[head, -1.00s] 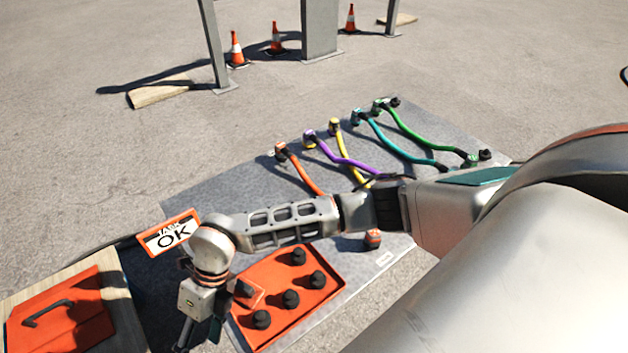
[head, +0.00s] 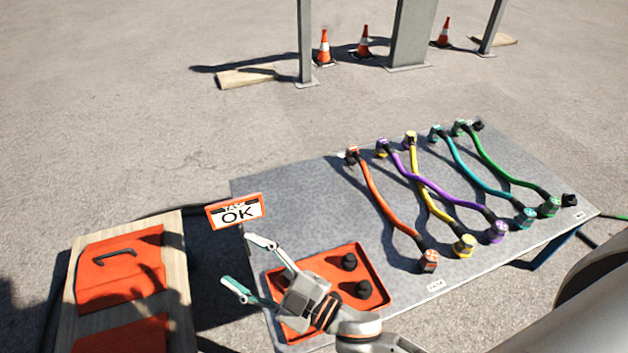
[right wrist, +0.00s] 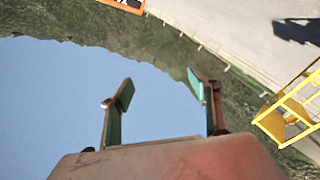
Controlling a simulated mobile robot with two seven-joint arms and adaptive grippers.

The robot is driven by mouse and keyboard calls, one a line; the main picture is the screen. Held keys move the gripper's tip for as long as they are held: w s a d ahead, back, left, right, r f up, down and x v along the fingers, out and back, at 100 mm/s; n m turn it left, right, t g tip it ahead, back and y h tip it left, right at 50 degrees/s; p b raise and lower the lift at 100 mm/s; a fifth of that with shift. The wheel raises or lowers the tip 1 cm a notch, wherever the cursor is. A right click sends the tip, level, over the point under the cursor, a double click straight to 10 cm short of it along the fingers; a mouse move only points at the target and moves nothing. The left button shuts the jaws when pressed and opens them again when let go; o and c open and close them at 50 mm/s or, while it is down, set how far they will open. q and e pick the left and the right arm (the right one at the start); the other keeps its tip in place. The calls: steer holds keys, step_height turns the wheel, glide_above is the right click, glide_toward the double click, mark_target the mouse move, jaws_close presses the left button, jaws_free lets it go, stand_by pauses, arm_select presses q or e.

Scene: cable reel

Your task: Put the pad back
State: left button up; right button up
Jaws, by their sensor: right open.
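An orange pad (head: 135,287) with a black handle (head: 115,257) lies on the wooden board (head: 173,252) at the left in the head view. A second orange patch (head: 125,338) shows below it, cut by the frame edge. I cannot tell which one the task means. My right gripper (head: 247,264) is open and empty, fingers pointing left, above the table's left end, apart from the pad. In the right wrist view the open fingers (right wrist: 160,95) have nothing between them. My left gripper is not in view.
An orange tray (head: 376,285) with black knobs lies below my right arm. Several coloured cables (head: 383,205) lie on the grey table (head: 300,197). Cones (head: 324,48) and posts stand far back.

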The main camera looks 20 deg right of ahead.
steer(key=s+d+f+m+g+h, duration=0.2)
steer(key=s+d+f+m+h, duration=0.2)
steer(key=d+f, duration=0.5)
steer(key=s+d+f+m+g+h, duration=0.2)
steer(key=s+d+f+m+h, duration=0.3)
steer(key=s+d+f, duration=0.4)
steer(key=shift+s+d+f+m+g+h, duration=0.15)
steer(key=shift+d+f+m+g+h, duration=0.35)
steer(key=shift+d, duration=0.75)
steer(key=shift+f, duration=0.1)
arm_select(q)
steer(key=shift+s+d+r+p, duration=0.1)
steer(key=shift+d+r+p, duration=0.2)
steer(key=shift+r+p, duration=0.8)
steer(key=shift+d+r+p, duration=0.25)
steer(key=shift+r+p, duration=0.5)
steer(key=shift+p, duration=0.5)
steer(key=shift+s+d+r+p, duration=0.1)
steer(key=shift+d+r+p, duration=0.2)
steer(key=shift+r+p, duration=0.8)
arm_select(e)
steer(key=shift+y, duration=0.4)
steer(key=shift+a+r, duration=0.25)
steer(key=shift+r, duration=0.7)
steer(key=shift+a+r, duration=0.25)
steer(key=shift+r, duration=0.65)
steer(key=shift+a+r, duration=0.25)
steer(key=shift+r, duration=0.7)
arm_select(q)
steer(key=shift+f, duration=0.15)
